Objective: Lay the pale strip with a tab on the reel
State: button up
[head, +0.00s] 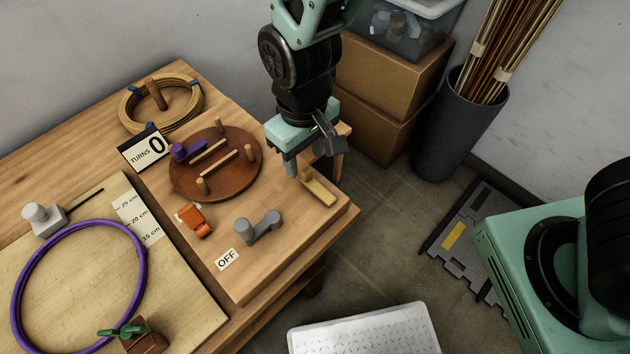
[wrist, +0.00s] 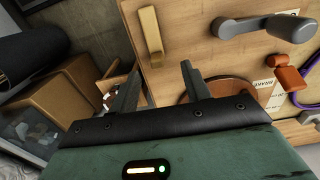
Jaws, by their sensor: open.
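The pale strip with a tab (head: 319,191) lies on the wooden bench near its right edge, to the right of the reel. In the wrist view the strip (wrist: 151,38) shows beyond my fingertips, clear of them. The reel (head: 240,181) is a round red-brown disc with several upright pegs, two pale bars lying across it and a purple piece on its rim. In the wrist view the reel (wrist: 235,88) is mostly hidden behind my gripper body. My gripper (head: 311,166) is open and empty, pointing down close above the strip's end; its fingers also show in the wrist view (wrist: 160,82).
A grey crank (head: 260,227), an orange lever (head: 194,220) and an OFF card (head: 227,259) sit in front of the reel. A TURNS 0 card (head: 145,151) and a cane coil (head: 186,122) are behind it. A purple hoop (head: 142,262) lies at left.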

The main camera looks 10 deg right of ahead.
aim_at(307, 170)
jog(key=shift+w+d+f+p, duration=0.15)
jog(key=shift+f+p, duration=0.2)
jog(key=shift+f, duration=1.15)
jog(key=shift+w+f+p, duration=0.1)
jog(key=shift+f+p, duration=0.2)
jog(key=shift+f, duration=1.15)
grip_shut()
